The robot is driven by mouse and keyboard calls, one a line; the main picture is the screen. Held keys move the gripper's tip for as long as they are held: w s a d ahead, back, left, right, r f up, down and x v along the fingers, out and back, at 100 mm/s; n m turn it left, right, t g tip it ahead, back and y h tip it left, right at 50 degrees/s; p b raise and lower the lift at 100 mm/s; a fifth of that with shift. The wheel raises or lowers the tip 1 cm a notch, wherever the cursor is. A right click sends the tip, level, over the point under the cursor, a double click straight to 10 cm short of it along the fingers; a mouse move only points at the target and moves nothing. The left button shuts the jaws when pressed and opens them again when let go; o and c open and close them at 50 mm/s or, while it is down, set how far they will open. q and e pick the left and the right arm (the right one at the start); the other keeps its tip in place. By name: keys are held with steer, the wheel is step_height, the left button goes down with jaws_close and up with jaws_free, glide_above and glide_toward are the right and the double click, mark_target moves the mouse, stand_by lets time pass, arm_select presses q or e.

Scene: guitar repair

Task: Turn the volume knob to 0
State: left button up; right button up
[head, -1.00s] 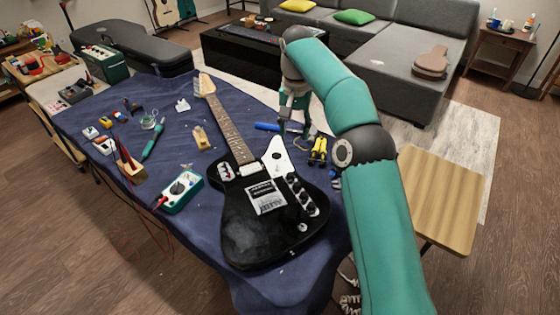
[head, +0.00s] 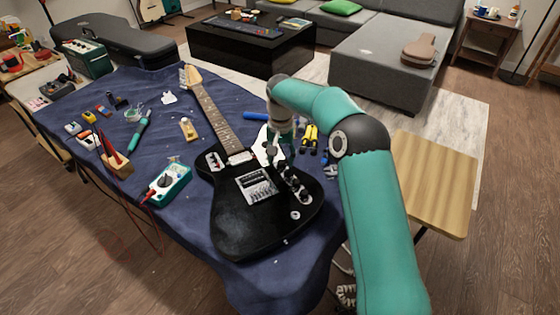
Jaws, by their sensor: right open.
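A black electric guitar (head: 240,222) lies face up on the blue cloth, its neck pointing to the back left. Its dark control knobs (head: 298,187) run in a row on the right side of the body, beside the bridge. My right gripper (head: 278,160) is open, pointing down over the white pickguard at the upper end of the knob row. It partly hides the pickguard and perhaps the uppermost knob; I cannot tell whether it touches a knob. The knob markings are too small to read. My left gripper is not in view.
Yellow-handled pliers (head: 309,138) and a blue-handled tool (head: 256,116) lie just beyond the guitar. A teal multimeter (head: 167,185) and a wooden holder (head: 117,164) with tools stand left of it. A wooden stool (head: 432,180) stands right of the table.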

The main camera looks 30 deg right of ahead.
steer(key=shift+f, duration=0.55)
steer(key=shift+s, duration=0.1)
jaws_close()
steer(key=shift+a, duration=0.25)
steer(key=shift+d, duration=0.25)
steer(key=shift+n, duration=0.3)
